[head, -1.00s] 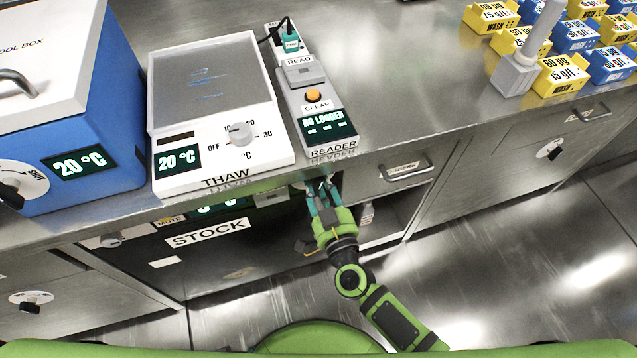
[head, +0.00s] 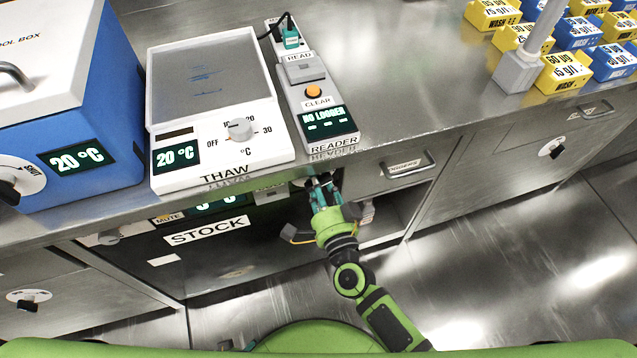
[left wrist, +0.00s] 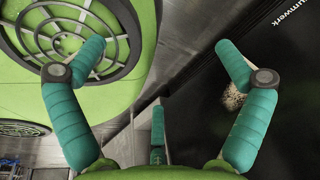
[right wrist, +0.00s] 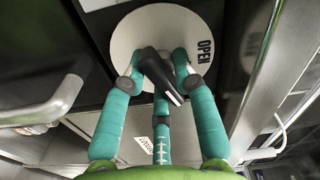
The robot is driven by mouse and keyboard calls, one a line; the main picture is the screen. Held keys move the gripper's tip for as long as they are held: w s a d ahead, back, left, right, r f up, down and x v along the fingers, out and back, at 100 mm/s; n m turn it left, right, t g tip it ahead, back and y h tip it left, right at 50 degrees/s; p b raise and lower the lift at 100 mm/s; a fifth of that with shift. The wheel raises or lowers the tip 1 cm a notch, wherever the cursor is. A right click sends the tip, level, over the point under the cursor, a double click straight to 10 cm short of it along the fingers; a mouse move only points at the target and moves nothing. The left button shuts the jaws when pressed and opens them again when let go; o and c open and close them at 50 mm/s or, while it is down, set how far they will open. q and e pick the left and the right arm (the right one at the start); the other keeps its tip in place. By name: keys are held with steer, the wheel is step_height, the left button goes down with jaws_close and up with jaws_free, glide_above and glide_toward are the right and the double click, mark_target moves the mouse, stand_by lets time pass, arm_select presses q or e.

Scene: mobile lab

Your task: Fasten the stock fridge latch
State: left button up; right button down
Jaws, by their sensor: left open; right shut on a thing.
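The stock fridge (head: 245,255) is a black-fronted unit under the counter with a white STOCK label. In the right wrist view its latch shows as a black lever (right wrist: 158,70) on a pale round plate (right wrist: 135,32) marked OPEN. My right gripper (right wrist: 160,68) has its teal fingers closed around the lever. In the head view the right gripper (head: 322,188) is just below the counter edge by the fridge's right end and hides the latch. My left gripper (left wrist: 158,75) is open and empty in the left wrist view, beside a dark panel.
The THAW plate (head: 215,115) and the logger reader (head: 318,110) stand on the counter above. A blue cool box (head: 70,120) is at the left. A drawer handle (head: 408,167) is close to the right of my right gripper. Floor at the right is clear.

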steer(key=m, duration=0.3)
steer(key=shift+d+f+m+b, duration=0.1)
steer(key=shift+f+m+b, duration=0.15)
steer(key=shift+m+b, duration=0.1)
arm_select(q)
steer(key=shift+w+a+f+t, duration=0.1)
steer(key=shift+w+a+t, duration=0.1)
steer(key=shift+w, duration=0.6)
steer(key=shift+w+a+t, duration=0.1)
steer(key=shift+w+a, duration=0.05)
steer(key=shift+w, duration=0.6)
arm_select(e)
steer(key=shift+s+m, duration=0.1)
steer(key=shift+m, duration=0.15)
steer(key=c, duration=1.1)
jaws_free()
steer(key=shift+r, duration=0.1)
arm_select(q)
steer(key=shift+s+d, duration=0.1)
steer(key=shift+d, duration=0.2)
arm_select(e)
steer(key=v, duration=1.2)
